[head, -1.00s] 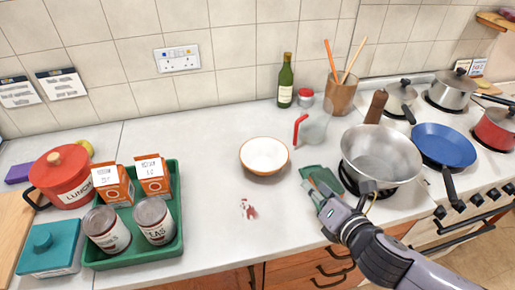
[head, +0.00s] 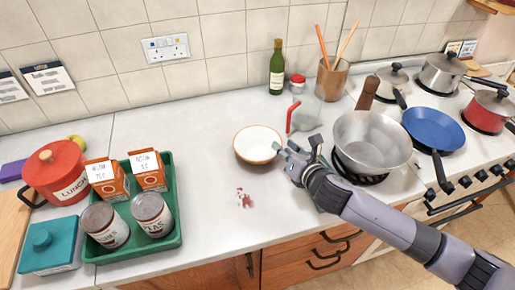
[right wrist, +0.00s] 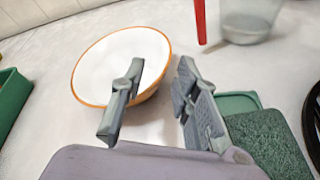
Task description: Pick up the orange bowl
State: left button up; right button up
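The orange bowl (head: 258,145) is white inside with an orange rim and stands upright on the white counter, in the middle of the head view. In the right wrist view the bowl (right wrist: 120,60) fills the upper left. My right gripper (head: 296,147) is just right of the bowl. Its two fingers are apart with nothing between them; in the right wrist view the gripper (right wrist: 158,95) has one finger overlapping the bowl's right side and the other beyond its rim. I cannot tell whether a finger touches the bowl. My left gripper is not in view.
A clear jug with a red handle (head: 302,115) stands behind my right gripper. A green sponge (right wrist: 265,140) lies beside it. A steel pan (head: 372,140) is to the right. A green tray (head: 170,228) with cans and cartons is at left. The counter around the red stain (head: 244,197) is clear.

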aim_at(279, 142)
jog(key=shift+d+p+x, duration=0.15)
jog(key=shift+p+x, duration=0.15)
jog(key=shift+x, duration=1)
jog(key=shift+d+p+x, duration=0.1)
jog(key=shift+p+x, duration=0.15)
jog(key=shift+x, duration=1.05)
jog(key=shift+w+f, duration=0.1)
grip_shut()
